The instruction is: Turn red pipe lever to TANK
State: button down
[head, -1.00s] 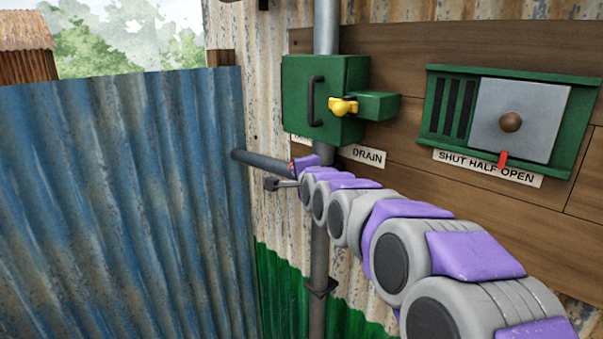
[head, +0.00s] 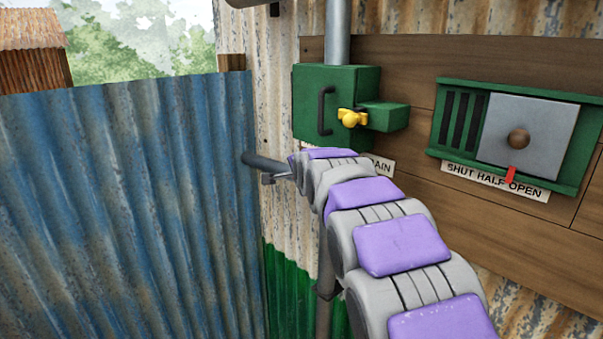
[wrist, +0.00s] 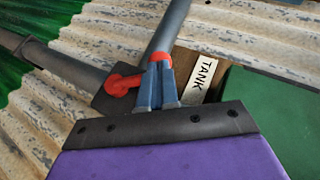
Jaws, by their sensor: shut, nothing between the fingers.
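The red lever (wrist: 126,83) shows in the wrist view on the grey pipe joint, partly behind my gripper (wrist: 160,72). My gripper is shut, with nothing between its blue-grey fingers. Its fingertips are at the lever, with red showing to their left and just beyond the tips; I cannot tell whether they touch. The white TANK label (wrist: 203,77) is just right of the fingers. In the head view my arm hides the lever and most of my gripper. The DRAIN label (head: 384,167) is partly covered by my arm.
A green box (head: 335,105) with a black handle and yellow knob (head: 351,118) is above my arm. A green shutter panel (head: 520,135) is to the right. Blue corrugated fence (head: 130,210) stands at left. A grey pipe (wrist: 165,30) runs up from the joint.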

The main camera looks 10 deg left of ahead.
jog(key=shift+r, duration=0.1)
jog(key=shift+f+g, duration=0.2)
jog(key=shift+g, duration=0.1)
dwell(0.4)
